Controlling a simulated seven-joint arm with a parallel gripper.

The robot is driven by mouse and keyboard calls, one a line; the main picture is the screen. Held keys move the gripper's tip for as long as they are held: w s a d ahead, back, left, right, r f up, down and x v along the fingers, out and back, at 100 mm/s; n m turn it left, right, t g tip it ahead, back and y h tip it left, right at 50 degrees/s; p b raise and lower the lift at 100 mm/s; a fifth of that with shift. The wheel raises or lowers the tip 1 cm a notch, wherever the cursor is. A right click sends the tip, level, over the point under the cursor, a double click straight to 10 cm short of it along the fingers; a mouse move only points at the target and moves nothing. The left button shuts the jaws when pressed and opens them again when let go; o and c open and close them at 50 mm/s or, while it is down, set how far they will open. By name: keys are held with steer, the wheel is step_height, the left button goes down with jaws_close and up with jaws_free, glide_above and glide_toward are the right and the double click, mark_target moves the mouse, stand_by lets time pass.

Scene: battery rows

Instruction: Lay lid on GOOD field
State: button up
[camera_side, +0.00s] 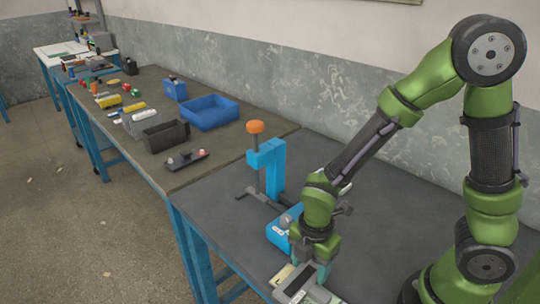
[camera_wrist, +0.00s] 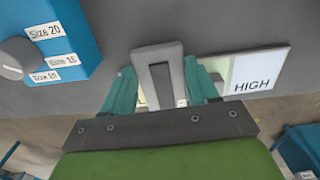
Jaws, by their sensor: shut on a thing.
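My gripper (camera_wrist: 161,78) has teal fingers and is shut on the grey lid (camera_wrist: 158,50), a frame around a dark middle. In the side view my gripper (camera_side: 312,268) is low over the near end of the dark table. The lid hangs between the fingers and hides much of what lies behind it. A field marked HIGH (camera_wrist: 258,72) lies to the right of the fingers in the wrist view. Pale patches show beside the lid, but no GOOD lettering can be read. I cannot tell whether the lid touches anything below.
A blue box (camera_side: 280,235) with a knob stands close by; its size labels (camera_wrist: 45,31) show in the wrist view. A blue stand with an orange top (camera_side: 265,160) is behind it. A blue bin (camera_side: 210,112) and a black bin (camera_side: 165,136) sit on the farther table.

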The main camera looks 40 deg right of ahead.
steer(key=shift+f, duration=0.15)
steer(key=o, duration=1.1)
step_height(320, 180, up, 12)
steer(key=s+d+r+m+t+y, duration=0.1)
steer(key=d+r+m+t, duration=0.2)
steer(key=m, duration=0.8)
steer(key=d+r+m+t+y, duration=0.1)
steer(key=d+r+m+t, duration=0.3)
steer(key=r+m, duration=0.4)
steer(key=shift+s+d+m, duration=0.4)
steer(key=shift+d+m, duration=0.05)
steer(key=shift+m, duration=1.45)
